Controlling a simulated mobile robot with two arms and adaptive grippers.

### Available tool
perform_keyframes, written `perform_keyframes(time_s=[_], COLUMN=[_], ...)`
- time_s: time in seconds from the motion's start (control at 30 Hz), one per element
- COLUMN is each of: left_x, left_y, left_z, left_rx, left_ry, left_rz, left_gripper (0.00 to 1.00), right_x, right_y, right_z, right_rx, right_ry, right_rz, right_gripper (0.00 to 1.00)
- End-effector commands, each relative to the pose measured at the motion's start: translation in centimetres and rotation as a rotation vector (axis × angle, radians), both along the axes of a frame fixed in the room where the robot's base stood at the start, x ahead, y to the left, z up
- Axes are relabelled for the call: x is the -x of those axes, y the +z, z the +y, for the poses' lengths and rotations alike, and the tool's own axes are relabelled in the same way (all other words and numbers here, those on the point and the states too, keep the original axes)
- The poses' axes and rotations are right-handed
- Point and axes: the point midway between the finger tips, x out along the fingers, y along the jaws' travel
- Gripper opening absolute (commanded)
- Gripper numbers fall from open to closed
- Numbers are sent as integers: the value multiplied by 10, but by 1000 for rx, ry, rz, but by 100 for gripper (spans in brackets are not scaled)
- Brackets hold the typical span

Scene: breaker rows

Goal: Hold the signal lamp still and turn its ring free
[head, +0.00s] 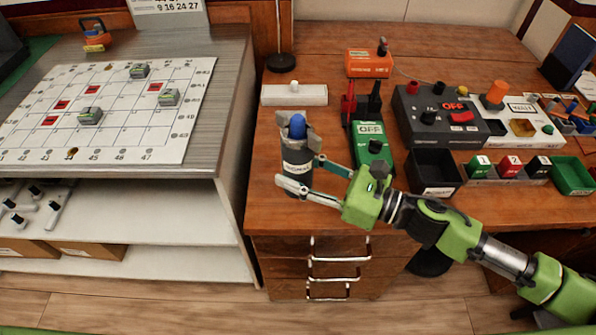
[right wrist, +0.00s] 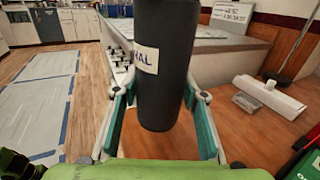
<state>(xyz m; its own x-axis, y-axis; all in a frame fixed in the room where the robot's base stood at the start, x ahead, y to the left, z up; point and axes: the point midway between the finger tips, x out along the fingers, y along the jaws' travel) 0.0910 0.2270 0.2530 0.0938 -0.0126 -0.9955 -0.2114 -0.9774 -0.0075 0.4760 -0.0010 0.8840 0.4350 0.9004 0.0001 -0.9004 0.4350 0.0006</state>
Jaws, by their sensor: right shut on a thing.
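The signal lamp (head: 297,160) is a dark upright cylinder with a pale label and a blue dome on top. A grey ring (head: 312,138) with raised lugs sits around the blue dome. My right gripper (head: 298,177) reaches in from the right and is shut on the dark body, below the ring. In the right wrist view the body (right wrist: 165,70) stands between the two fingers, with part of its label showing. The ring is out of that view. I cannot tell whether the lamp's base touches the desk. My left gripper is not in view.
A white block (head: 294,95) lies behind the lamp. A green device marked OFF (head: 370,150) stands to its right, near my right arm. A dark control box (head: 440,115) and open bins are farther right. A grey bench with a white grid sheet (head: 150,135) is at left.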

Motion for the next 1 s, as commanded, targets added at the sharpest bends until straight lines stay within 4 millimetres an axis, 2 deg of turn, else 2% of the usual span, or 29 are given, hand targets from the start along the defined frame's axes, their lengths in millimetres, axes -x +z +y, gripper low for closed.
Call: perform_keyframes(time_s=[1.0], left_x=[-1], left_y=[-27], left_z=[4], left_rx=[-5], left_ry=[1], left_rz=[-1], left_gripper=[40], right_x=[-29], right_y=[-25], right_z=[1], right_rx=[-3], right_ry=[2], right_rz=[-4], right_gripper=[0])
